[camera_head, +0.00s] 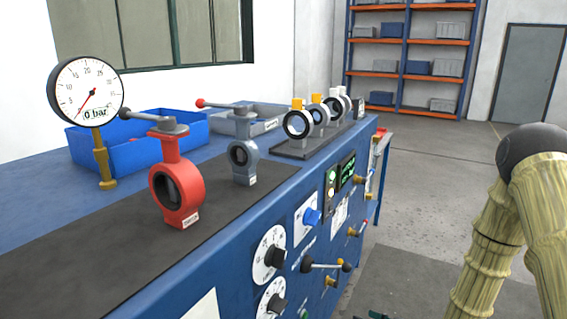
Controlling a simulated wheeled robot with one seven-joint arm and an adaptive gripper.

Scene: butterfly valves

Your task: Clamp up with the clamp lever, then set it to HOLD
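Several levers stick out of the blue bench's front panel. One lever with dark ball ends (325,266) lies about level, low on the panel. A second lever with a red tip (357,230) and a third with a dark knob (363,179) are farther along. I cannot tell which is the clamp lever; no CLAMP or HOLD lettering is readable. A blue selector knob (312,216) sits on a white plate. Two black knobs on white dials, upper (275,257) and lower (277,305), are nearer. My gripper is not clearly in view; only my sleeved arm shows at right.
A red valve (168,192) and a grey valve (242,162) stand on the bench's dark mat. A gauge (86,90) reads near 0 bar. A blue bin (135,145) is behind. A small green-lit screen (347,172) is on the panel. Floor right of the bench is open.

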